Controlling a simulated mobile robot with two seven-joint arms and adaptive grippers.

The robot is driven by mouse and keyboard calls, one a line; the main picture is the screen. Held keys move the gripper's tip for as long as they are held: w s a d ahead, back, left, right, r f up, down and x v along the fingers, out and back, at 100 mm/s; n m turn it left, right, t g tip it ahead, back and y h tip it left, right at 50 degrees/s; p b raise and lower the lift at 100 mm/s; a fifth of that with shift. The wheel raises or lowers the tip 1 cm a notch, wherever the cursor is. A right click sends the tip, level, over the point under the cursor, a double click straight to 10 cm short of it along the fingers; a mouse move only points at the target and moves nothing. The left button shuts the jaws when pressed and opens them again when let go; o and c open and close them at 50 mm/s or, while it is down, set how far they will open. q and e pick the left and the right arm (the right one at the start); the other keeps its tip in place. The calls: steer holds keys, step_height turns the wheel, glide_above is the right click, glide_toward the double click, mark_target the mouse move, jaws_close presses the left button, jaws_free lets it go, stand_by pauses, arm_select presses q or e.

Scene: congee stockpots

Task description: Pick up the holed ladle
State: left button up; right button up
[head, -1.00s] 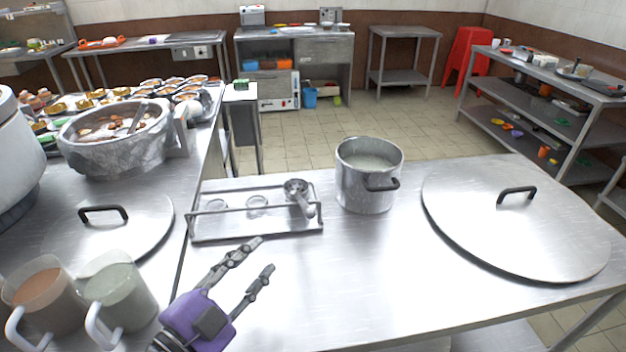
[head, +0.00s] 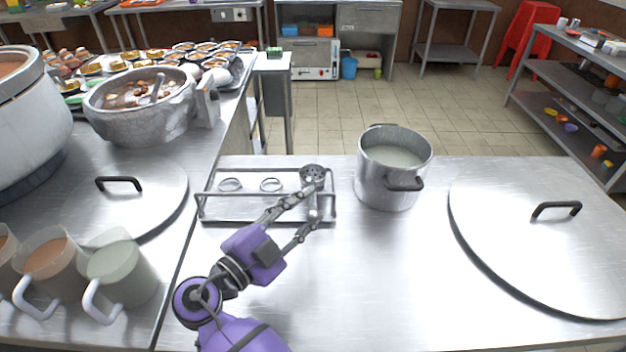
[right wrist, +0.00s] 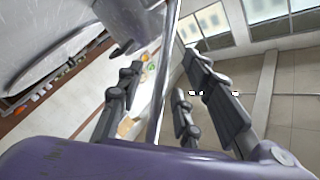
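The holed ladle (head: 313,175) rests at the right end of a metal rack (head: 232,212), its perforated bowl toward the back and its handle toward me. My right gripper (head: 314,206) is at the ladle's handle, with its fingers apart on either side. In the right wrist view, a thin metal rod (right wrist: 166,75), seemingly the handle, runs between the spread fingers (right wrist: 160,105). I cannot tell whether a finger touches it. My left gripper is not in view.
A steel stockpot (head: 392,180) of pale congee stands just right of the rack. A large lid (head: 530,235) lies farther right, another lid (head: 125,200) left. Jugs (head: 120,275) stand at front left. The counter before the pot is clear.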

mark_target(313, 196)
steer(key=p+x, duration=0.1)
steer(key=x, duration=0.2)
steer(key=shift+w+d+r, duration=0.1)
steer(key=shift+w+r, duration=0.1)
steer(key=shift+w, duration=0.2)
steer(key=shift+f, duration=0.15)
steer(key=shift+c, duration=0.9)
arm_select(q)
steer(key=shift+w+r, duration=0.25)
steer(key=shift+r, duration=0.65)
arm_select(e)
jaws_close()
